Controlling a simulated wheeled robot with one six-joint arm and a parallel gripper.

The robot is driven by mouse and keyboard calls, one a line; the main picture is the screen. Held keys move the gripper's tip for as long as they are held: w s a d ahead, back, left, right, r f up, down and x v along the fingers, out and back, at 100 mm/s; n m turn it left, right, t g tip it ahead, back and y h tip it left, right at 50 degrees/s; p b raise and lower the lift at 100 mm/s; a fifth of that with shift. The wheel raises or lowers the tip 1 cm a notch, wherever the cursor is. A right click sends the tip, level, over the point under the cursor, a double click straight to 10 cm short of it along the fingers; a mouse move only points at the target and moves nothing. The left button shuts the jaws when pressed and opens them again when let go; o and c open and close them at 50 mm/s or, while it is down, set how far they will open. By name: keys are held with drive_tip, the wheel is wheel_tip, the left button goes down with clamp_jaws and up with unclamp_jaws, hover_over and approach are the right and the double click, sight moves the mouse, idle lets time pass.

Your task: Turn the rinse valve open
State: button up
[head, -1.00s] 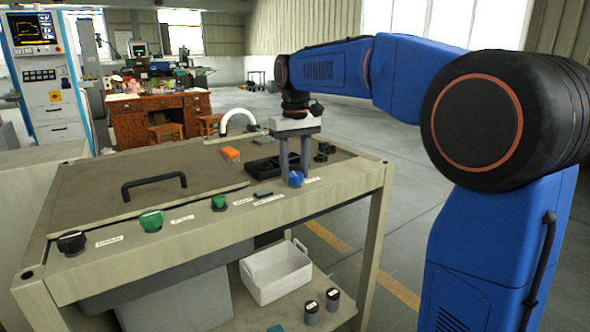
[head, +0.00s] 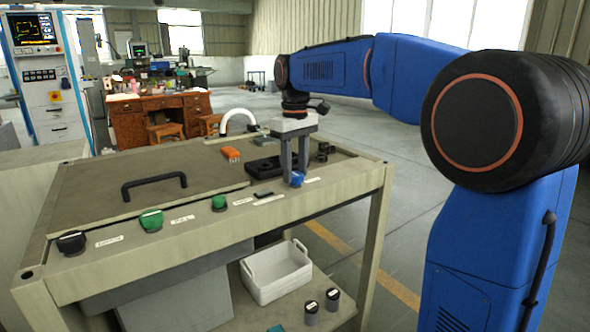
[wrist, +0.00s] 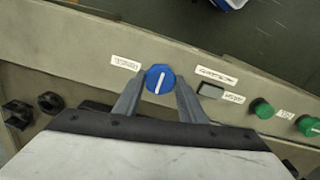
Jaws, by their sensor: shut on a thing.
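A blue knob (head: 297,180) with a white pointer line sits on the sloped front panel of the bench, near its right end. I take it as the rinse valve; the labels beside it are too blurred to read. My gripper (head: 296,176) points down and is shut on the knob, one finger on each side. In the wrist view the knob (wrist: 160,78) is between the fingertips, and its white line runs nearly upright, slightly tilted.
Behind are an orange block (head: 230,153), a black tray (head: 266,165) and a black handle (head: 154,184). A white bin (head: 277,275) stands on the lower shelf.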

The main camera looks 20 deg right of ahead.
sight(295, 174)
drive_tip(key=o, duration=1.1)
drive_tip(key=shift+c, duration=0.2)
drive_tip(key=shift+r, duration=0.1)
wheel_tip(295, 174, up, 17)
drive_tip(key=shift+r, duration=0.1)
drive_tip(key=s+d+f+m+t, duration=0.2)
drive_tip(key=s+d+f, duration=0.1)
drive_tip(key=s+f, duration=1.3)
drive_tip(key=s+d+f+m+t, duration=0.2)
drive_tip(key=s+d+f+m, duration=0.1)
drive_tip(key=s+f, duration=1.4)
drive_tip(key=shift+d+f+m+t, duration=0.3)
drive_tip(key=shift+d+f+t, duration=0.15)
drive_tip(key=shift+f, duration=0.35)
